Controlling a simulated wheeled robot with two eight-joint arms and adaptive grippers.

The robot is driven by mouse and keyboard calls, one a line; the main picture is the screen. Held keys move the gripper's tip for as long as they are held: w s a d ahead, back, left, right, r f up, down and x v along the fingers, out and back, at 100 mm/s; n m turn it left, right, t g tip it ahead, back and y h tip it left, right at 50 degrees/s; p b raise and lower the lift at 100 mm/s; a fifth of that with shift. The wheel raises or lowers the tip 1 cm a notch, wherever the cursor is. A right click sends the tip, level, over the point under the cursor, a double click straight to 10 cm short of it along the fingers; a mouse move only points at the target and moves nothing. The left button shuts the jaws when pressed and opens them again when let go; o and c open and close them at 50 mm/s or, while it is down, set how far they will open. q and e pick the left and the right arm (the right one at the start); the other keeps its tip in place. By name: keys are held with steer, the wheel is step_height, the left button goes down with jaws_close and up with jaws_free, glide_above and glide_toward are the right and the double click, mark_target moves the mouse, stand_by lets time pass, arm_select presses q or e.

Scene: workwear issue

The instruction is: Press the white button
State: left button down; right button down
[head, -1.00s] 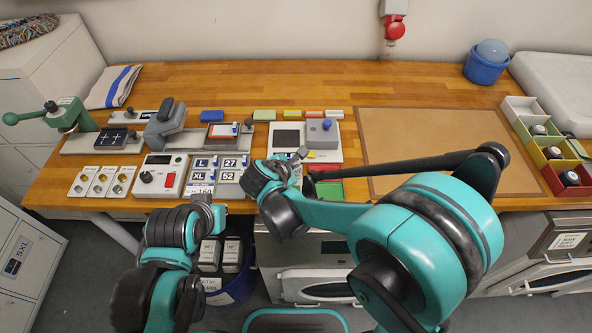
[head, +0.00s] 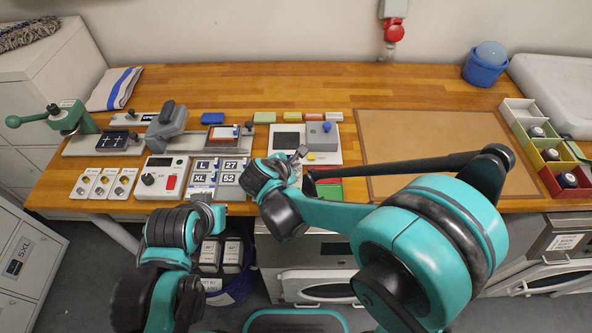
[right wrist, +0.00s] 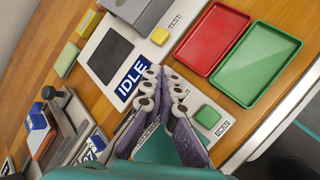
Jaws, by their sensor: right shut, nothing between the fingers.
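A light grey control panel (head: 331,143) stands on the bench, with a dark screen, a grey box and small coloured buttons. In the right wrist view it shows a blue IDLE sign (right wrist: 131,76), a yellow button (right wrist: 160,36) and a green button (right wrist: 208,117). I cannot make out a white button; my fingers cover part of the panel between the yellow and green ones. My right gripper (right wrist: 161,78) is shut and empty over the panel beside the IDLE sign; contact cannot be told. My left gripper (head: 207,205) is at the bench's front edge, its fingers unclear.
A red tray (right wrist: 212,37) and a green tray (right wrist: 261,64) lie beside the panel. A brown mat (head: 430,140) gives clear room to the right.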

steer(key=shift+r+p, duration=1.95)
steer(key=shift+r, duration=0.6)
steer(key=shift+f, duration=0.1)
steer(key=shift+d, duration=0.25)
steer(key=s+d+r+m+g+y+b, duration=0.1)
steer(key=s+d+r+m+y+b, duration=0.1)
steer(key=s+d+m, duration=1.5)
steer(key=shift+s+d+r+m+y+b, duration=0.4)
steer(key=shift+m+y, duration=0.5)
steer(key=shift+m, duration=1.7)
